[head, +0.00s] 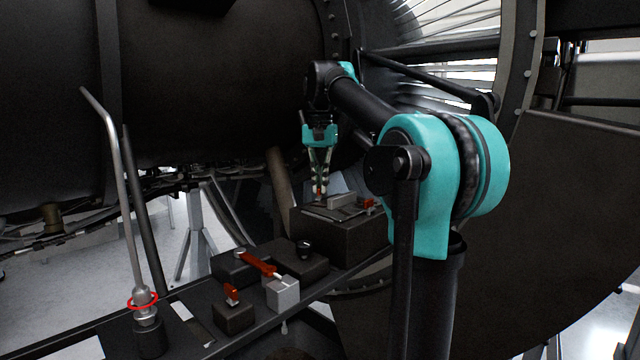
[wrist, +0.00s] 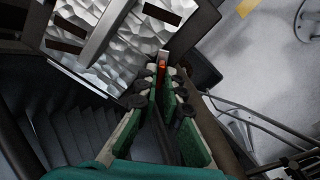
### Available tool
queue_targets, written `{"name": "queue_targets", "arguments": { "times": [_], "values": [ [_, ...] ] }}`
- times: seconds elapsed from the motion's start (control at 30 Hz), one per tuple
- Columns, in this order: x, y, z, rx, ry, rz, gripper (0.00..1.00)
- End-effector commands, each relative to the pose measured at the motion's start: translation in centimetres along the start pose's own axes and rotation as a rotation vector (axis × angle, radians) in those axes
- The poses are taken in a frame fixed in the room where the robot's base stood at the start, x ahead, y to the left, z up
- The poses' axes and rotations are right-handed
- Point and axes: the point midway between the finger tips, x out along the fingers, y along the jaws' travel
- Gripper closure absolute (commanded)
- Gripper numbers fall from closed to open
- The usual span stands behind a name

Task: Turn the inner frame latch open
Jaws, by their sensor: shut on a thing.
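My gripper (head: 319,188) points down over the dark block (head: 325,228) at the far end of the bench. Its fingertips are close together on a small red latch handle (wrist: 162,66), which shows between them in the wrist view. I take this to be the inner frame latch; most of it is hidden by the fingers. My gripper also shows in the wrist view (wrist: 160,78), shut on that handle. A second red part (head: 369,203) sits at the right side of the same block, apart from the fingers.
A grey raised bar (head: 342,200) lies beside my fingers on the block. Nearer on the bench are a red lever (head: 258,263), a small red latch (head: 231,294), a light grey cube (head: 282,293) and a tall bent rod (head: 122,190). The dark engine casing (head: 220,80) stands behind.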

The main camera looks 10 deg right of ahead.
Motion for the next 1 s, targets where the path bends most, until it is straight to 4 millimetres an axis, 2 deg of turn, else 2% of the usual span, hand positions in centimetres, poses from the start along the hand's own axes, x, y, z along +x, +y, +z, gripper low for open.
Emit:
{"name": "queue_targets", "arguments": {
  "times": [0.5, 1.0],
  "values": [
    [-0.06, -0.02, -0.06, 0.397, 0.002, -0.001, 1.0],
    [-0.06, -0.02, -0.07, 0.513, 0.002, -0.001, 1.0]
  ]
}}
